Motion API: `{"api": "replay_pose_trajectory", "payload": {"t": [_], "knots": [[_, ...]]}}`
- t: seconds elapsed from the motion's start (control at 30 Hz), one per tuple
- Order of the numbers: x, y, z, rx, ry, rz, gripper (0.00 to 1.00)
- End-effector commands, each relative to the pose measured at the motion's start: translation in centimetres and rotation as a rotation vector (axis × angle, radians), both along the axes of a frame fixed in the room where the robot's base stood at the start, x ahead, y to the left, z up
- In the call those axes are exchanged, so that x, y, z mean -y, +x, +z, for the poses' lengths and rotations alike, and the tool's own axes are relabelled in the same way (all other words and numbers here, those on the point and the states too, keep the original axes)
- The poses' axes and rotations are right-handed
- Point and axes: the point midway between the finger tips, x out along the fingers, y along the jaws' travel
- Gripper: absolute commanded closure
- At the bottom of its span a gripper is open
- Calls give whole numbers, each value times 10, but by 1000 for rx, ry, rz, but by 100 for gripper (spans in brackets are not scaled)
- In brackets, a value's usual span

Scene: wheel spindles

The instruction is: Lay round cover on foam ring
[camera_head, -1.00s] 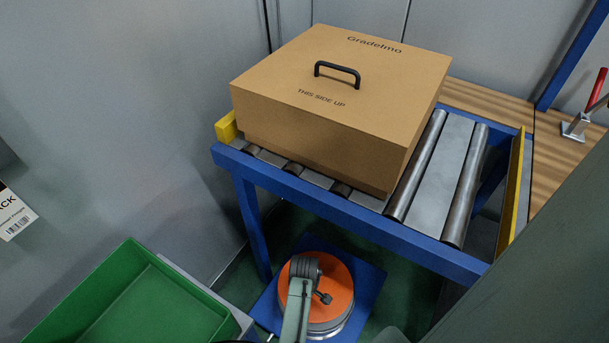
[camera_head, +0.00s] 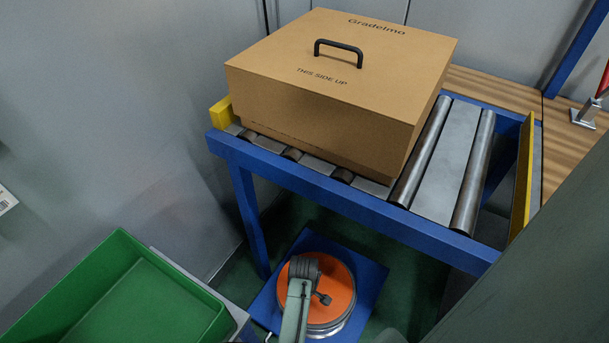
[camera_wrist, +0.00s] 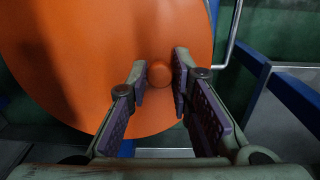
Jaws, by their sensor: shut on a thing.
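The round cover (camera_head: 340,288) is a flat orange disc above the blue base plate (camera_head: 367,285), low in the head view. It fills much of the wrist view (camera_wrist: 85,65), where its small round orange knob (camera_wrist: 160,74) sits between my fingers. My gripper (camera_wrist: 160,80) is shut on this knob. In the head view my arm and wrist hide part of the disc. Grey and silvery round layers show under its front edge; I cannot tell which is the foam ring, nor whether the cover touches them.
A blue-framed roller conveyor (camera_head: 345,195) carrying a large cardboard box (camera_head: 330,105) stands behind the base plate. A green bin (camera_head: 125,300) is at the lower left. In the wrist view a bent metal rod (camera_wrist: 233,35) rises near the disc's right edge.

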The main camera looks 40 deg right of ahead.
Motion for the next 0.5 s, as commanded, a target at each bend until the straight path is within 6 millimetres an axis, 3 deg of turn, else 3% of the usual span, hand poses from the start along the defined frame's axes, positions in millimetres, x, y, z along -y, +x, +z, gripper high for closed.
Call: {"api": "replay_pose_trajectory", "payload": {"t": [0.07, 0.1, 0.4, 0.5], "knots": [[0, 0, -2, 0, -1, 0, 100], [1, 0, -1, 2, -1, 0, 78], [0, 0, -1, 0, -1, 0, 58], [0, 0, -1, 0, 0, 0, 56]]}}
